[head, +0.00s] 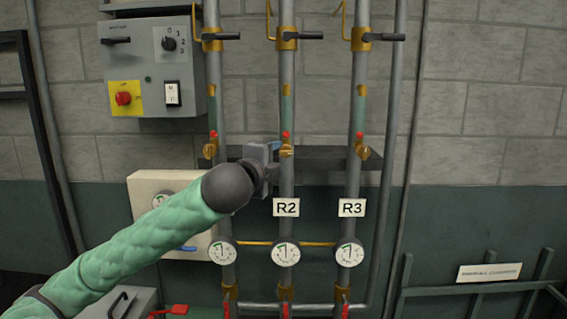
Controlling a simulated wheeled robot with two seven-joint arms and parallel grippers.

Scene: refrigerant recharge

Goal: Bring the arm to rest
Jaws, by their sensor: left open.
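My left arm (130,238), in a green padded sleeve, reaches up from the lower left. My left gripper (275,155) is open in front of the middle pipe, beside the small brass valve (287,151) with a red tip above the R2 label (286,208). I cannot tell whether the gripper touches the valve. The arm's dark wrist hides part of the left pipe and any label there. My right gripper is out of view.
Similar brass valves sit on the left pipe (210,150) and right pipe (362,152). Round gauges (286,252) line up below. A grey switch box (156,65) and a cream box (150,188) are on the left.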

